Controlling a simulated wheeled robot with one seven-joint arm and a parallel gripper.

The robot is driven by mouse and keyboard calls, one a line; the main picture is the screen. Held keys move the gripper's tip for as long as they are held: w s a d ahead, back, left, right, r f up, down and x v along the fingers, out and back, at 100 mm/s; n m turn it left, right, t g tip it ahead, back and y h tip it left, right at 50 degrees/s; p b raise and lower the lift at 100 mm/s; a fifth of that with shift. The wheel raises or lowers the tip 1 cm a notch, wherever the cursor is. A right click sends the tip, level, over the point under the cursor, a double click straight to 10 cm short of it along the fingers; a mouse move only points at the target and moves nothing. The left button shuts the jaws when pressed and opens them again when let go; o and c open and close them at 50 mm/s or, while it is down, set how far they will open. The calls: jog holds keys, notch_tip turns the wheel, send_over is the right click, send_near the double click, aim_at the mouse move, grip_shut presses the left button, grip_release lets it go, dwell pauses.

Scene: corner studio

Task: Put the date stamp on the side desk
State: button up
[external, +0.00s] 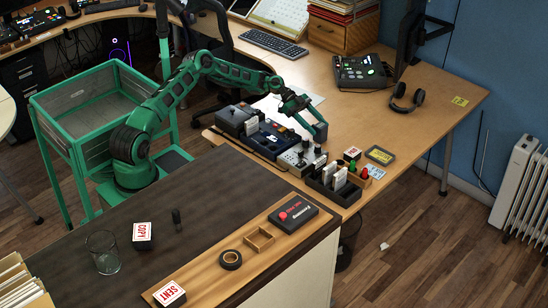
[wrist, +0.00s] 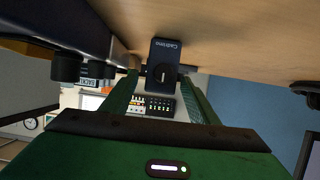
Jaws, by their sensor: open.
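My gripper (external: 311,121) is low over the wooden desk (external: 345,120), beside a dark block (external: 320,132) that could be the date stamp. In the wrist view the desk surface is at the top, and the dark block with pale lettering (wrist: 164,62) stands out from it. My open green fingers (wrist: 163,98) lie either side of the block, which appears between or just beyond their tips; contact cannot be told. A small dark upright item (external: 176,219) is on the dark-topped desk (external: 120,185) in front; I cannot tell which desk is the side desk.
Devices (external: 268,140) and a card organiser (external: 334,182) crowd the wooden desk near my gripper. On the dark-topped desk are a glass (external: 103,254), COPY (external: 143,235) and SENT (external: 168,294) stamps, a tape roll (external: 230,260) and a black box (external: 293,213). Its middle has free room.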

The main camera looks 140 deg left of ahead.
jog(key=r, duration=0.6)
jog(key=shift+s+a, duration=0.15)
jog(key=shift+s, duration=0.1)
